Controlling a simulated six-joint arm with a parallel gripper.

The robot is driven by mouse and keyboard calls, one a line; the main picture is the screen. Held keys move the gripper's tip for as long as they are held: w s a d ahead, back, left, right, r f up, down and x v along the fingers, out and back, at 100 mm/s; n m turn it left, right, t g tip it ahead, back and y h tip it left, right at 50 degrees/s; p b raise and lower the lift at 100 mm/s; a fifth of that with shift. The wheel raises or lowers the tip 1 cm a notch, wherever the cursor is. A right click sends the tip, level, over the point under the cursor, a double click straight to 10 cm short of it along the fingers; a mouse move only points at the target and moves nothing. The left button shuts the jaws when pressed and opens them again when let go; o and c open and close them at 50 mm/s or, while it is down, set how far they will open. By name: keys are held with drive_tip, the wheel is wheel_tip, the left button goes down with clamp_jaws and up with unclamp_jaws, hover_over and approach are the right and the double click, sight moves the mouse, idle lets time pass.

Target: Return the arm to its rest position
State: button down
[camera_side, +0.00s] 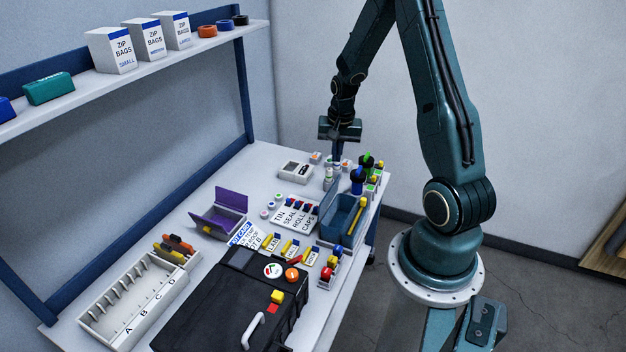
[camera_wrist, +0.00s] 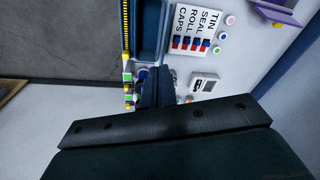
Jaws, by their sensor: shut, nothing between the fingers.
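My gripper (camera_side: 337,158) points down over the far end of the white workbench (camera_side: 262,172), close to several small bottles and jars. Its dark body shows clearly in the side view. In the wrist view, its fingers (camera_wrist: 156,84) are together with nothing between them. They cover part of the group of small containers there. I cannot tell the exact gap between the fingertips and the bottles.
A blue bin (camera_side: 343,217) and the TIN SEAL ROLL CAPS board (camera_side: 297,210) lie nearby. A grey device (camera_side: 295,171) sits left of my gripper. A black case (camera_side: 215,305) and compartment tray (camera_side: 140,298) stand in front. A shelf (camera_side: 150,68) runs along the left wall.

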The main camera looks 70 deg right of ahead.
drive_tip(key=a+r+n+t, duration=0.2)
drive_tip(key=a+r+n, duration=0.4)
drive_tip(key=a+r, duration=1)
drive_tip(key=s+a+r+n+t, duration=0.2)
drive_tip(key=s+a+r+n, duration=0.5)
drive_tip(key=s+a, duration=0.5)
drive_tip(key=shift+s+a+r+n+t+y, duration=0.2)
drive_tip(key=shift+r+n+t+y, duration=0.2)
drive_tip(key=shift+r, duration=0.3)
